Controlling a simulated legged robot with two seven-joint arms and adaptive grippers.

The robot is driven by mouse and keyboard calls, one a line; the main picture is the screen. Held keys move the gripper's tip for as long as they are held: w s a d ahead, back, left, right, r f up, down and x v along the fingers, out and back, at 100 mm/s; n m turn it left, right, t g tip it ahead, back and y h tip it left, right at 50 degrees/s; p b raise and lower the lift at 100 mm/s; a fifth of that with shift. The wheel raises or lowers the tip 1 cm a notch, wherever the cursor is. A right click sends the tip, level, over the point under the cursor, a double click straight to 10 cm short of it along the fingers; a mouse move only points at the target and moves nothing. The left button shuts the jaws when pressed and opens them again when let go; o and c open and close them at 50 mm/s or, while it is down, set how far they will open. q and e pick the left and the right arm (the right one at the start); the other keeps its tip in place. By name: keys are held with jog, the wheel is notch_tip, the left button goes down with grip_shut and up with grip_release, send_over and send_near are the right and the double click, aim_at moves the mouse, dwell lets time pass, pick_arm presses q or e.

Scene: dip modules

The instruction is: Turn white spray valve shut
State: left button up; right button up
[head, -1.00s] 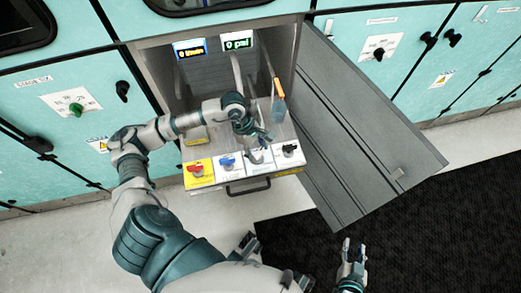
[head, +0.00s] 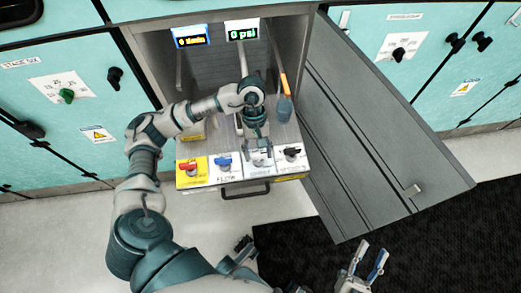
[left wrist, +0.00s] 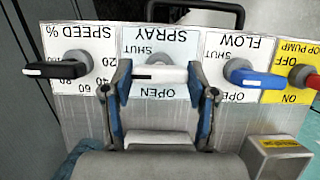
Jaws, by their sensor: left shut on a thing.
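The white spray valve (left wrist: 160,75) sits on a panel marked SPRAY, SHUT and OPEN. In the left wrist view its white handle lies crosswise between the blue-padded fingers of my left gripper (left wrist: 160,80), which is shut on it. The base of the knob shows just behind the handle. In the head view my left gripper (head: 260,148) reaches down over the spray label and largely hides the valve. My right gripper (head: 365,262) is open and empty, low in the head view over the dark mat, away from the panel.
Beside the spray valve are a blue flow valve (head: 224,162), a red pump switch (head: 188,167) and a black speed knob (head: 292,152). The open cabinet door (head: 370,140) is at right. Displays read 0 (head: 242,30).

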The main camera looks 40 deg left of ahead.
pick_arm(q)
jog(key=shift+w, duration=0.1)
pick_arm(e)
jog(key=shift+s+r+t, duration=0.2)
jog(key=shift+r+t, duration=0.1)
jog(key=shift+w, duration=0.1)
pick_arm(q)
jog(key=o, duration=1.2)
jog(key=shift+a, duration=0.1)
jog(key=shift+c, duration=0.2)
jog(key=shift+r, duration=0.15)
jog(key=v, duration=1.1)
jog(key=shift+r, duration=0.25)
jog(key=shift+w+a, duration=0.1)
jog(key=shift+w, duration=0.05)
